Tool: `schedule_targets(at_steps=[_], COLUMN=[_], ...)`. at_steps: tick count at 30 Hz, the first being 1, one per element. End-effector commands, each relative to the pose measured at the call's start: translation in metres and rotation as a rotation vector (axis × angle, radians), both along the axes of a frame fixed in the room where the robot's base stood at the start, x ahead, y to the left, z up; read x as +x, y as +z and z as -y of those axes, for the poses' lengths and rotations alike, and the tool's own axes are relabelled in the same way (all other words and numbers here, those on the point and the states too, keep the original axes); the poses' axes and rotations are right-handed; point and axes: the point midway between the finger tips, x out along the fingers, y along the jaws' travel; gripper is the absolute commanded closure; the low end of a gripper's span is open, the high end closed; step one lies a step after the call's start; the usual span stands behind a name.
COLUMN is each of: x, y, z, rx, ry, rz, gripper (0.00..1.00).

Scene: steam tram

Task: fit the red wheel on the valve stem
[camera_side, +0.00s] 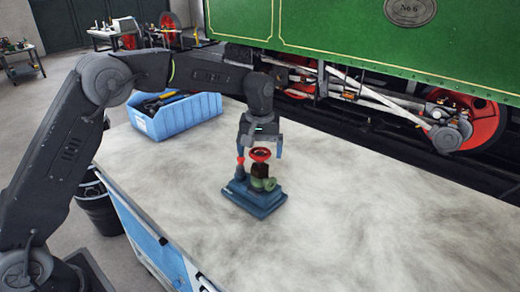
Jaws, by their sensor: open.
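The red wheel (260,154) is level at the top of the valve, above a dark reddish part. The green valve body (264,184) is held at a blue vise-like base (248,200) on the bench. The stem is hidden by the wheel, so I cannot tell how fully the wheel sits on it. My gripper (260,149) points down over the wheel with its fingers apart, one to each side. I cannot tell whether a finger touches the rim. A small red-topped post (240,161) stands below the left finger.
A blue bin (180,119) with dark tools stands at the bench's back left. The pale bench top (370,215) is clear to the right and in front. A green steam tram (330,32) with red wheels and rods stands behind the bench.

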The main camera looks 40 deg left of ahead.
Motion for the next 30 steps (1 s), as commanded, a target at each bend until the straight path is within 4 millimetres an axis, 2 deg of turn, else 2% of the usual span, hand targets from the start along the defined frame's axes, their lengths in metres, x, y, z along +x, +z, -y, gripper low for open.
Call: schedule_targets(at_steps=[4, 7, 14, 30], x=[0.0, 0.0, 0.0, 0.0], y=[0.0, 0.0, 0.001, 0.035], z=[0.0, 0.0, 0.0, 0.0], rx=[0.0, 0.0, 0.0, 0.0], ry=[0.0, 0.0, 0.0, 0.0], rz=[0.0, -0.001, 0.0, 0.001], gripper=[0.07, 0.0, 0.0, 0.0])
